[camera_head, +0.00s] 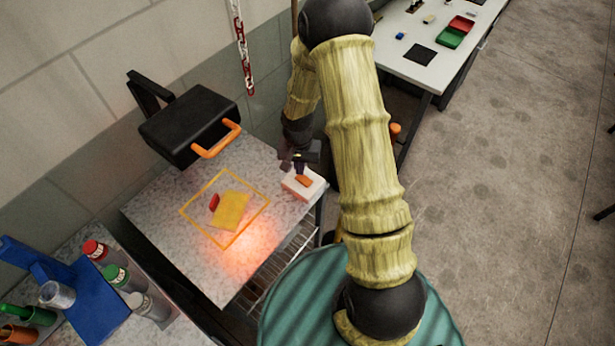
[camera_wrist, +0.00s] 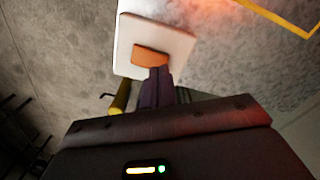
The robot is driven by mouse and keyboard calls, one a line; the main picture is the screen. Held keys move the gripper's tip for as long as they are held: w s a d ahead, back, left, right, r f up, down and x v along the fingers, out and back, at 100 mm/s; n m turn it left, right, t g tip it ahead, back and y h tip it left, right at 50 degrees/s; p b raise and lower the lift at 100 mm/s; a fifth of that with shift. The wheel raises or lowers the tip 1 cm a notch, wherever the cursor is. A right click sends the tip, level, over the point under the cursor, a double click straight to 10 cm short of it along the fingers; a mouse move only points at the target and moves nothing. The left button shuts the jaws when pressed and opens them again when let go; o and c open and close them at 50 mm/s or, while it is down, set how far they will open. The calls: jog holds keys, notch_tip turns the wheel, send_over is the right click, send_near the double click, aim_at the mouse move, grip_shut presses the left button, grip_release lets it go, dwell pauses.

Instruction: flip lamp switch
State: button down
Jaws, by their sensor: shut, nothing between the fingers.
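The lamp switch is a white box with an orange rocker (camera_head: 304,181) near the right corner of the speckled table. In the wrist view the white box (camera_wrist: 182,48) and orange rocker (camera_wrist: 150,54) lie just beyond my fingertips. My gripper (camera_head: 299,168) is shut and empty, its dark fingers pointing down at the rocker. In the wrist view the fingertips (camera_wrist: 157,73) overlap the rocker's near edge; I cannot tell whether they touch it. The black lamp (camera_head: 190,125) with an orange handle (camera_head: 217,140) hangs over the table's back left. A red-orange glow lies on the table.
The speckled table (camera_head: 150,205) carries a yellow square outline (camera_head: 187,217) around a yellow sheet (camera_head: 231,211) and a small red object (camera_head: 214,202). Bottles (camera_head: 117,277) and a blue rack (camera_head: 98,305) stand lower left. A white table (camera_head: 455,62) with trays stands at the back right.

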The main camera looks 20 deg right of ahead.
jog(key=shift+f+b, duration=0.75)
jog(key=shift+f, duration=0.2)
dwell(0.7)
jog(key=shift+r, duration=0.1)
jog(key=shift+r+p, duration=2.6)
jog(key=shift+r, duration=0.85)
jog(key=shift+r, duration=0.1)
